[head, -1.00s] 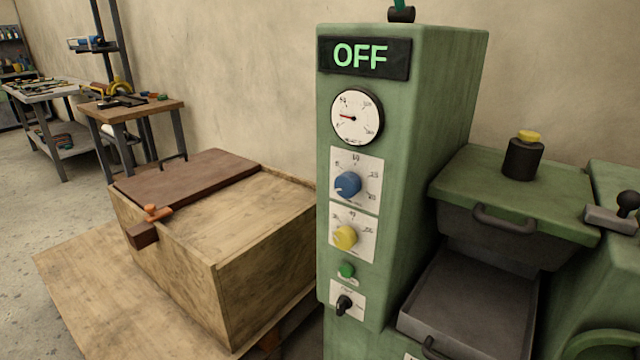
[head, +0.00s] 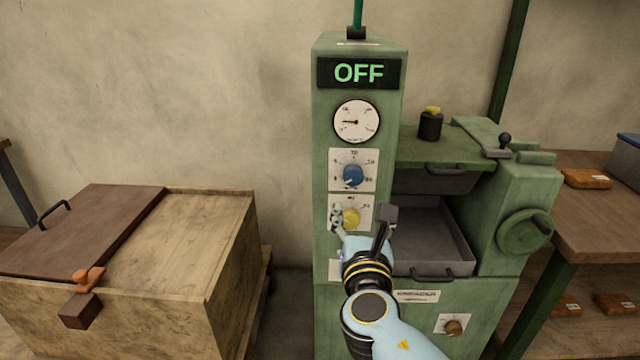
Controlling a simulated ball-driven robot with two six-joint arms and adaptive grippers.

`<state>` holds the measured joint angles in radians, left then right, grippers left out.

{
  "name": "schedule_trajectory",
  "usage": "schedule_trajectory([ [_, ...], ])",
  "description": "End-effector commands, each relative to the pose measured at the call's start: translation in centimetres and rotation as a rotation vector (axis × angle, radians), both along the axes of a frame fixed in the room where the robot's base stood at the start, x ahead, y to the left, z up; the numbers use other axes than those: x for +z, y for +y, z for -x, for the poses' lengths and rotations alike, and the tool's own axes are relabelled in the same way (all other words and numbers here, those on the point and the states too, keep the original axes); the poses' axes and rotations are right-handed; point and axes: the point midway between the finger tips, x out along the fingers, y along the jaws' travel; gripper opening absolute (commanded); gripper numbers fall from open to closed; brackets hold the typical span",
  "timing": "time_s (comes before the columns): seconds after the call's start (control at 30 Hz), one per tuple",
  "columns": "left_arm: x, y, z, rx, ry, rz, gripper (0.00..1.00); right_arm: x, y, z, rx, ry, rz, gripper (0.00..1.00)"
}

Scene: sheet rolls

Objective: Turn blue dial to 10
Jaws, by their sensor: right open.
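The blue dial (head: 353,175) sits on a white scale plate on the front of the green machine column (head: 396,60). Its scale numbers are too small to read surely. A yellow dial (head: 350,217) is on the plate just below it. The display (head: 359,73) above reads OFF, and a round white gauge (head: 356,121) lies between display and blue dial. My right gripper (head: 363,218) is open in front of the yellow dial, below the blue dial and apart from it in the picture. It hides the lower controls. My left gripper is out of view.
A wooden box (head: 190,240) with a brown lid stands at the left. A dark tray (head: 430,255) and a green handwheel (head: 525,232) are right of the column. A brown table (head: 597,225) stands at the far right.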

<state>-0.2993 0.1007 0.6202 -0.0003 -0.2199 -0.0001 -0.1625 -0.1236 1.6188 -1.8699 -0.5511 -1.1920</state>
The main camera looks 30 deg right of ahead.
Motion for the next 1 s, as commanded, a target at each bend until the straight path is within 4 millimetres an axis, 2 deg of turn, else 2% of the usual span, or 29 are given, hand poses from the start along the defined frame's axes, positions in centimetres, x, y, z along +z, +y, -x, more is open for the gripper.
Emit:
schedule_trajectory([
  [0.03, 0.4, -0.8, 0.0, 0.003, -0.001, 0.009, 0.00, 1.4, 0.1, -0.3, -0.002, -0.019, -0.006, 0.63],
  [0.1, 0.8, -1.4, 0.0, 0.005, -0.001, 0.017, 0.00, 2.1, 0.4, -0.8, -0.003, -0.028, -0.016, 0.63],
  [0.33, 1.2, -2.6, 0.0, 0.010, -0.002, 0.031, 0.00, 2.3, -1.1, -3.3, -0.002, -0.031, -0.015, 0.63],
  [0.5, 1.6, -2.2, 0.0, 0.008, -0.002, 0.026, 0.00, 2.2, -2.9, -6.3, -0.003, -0.030, -0.017, 0.63],
  [0.7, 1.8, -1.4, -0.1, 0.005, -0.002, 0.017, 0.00, 2.1, -4.5, -9.0, -0.002, -0.029, -0.017, 0.63],
  [1.0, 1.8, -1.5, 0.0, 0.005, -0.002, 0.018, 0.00, 1.9, -5.2, -10.0, -0.002, -0.028, -0.021, 0.63],
])
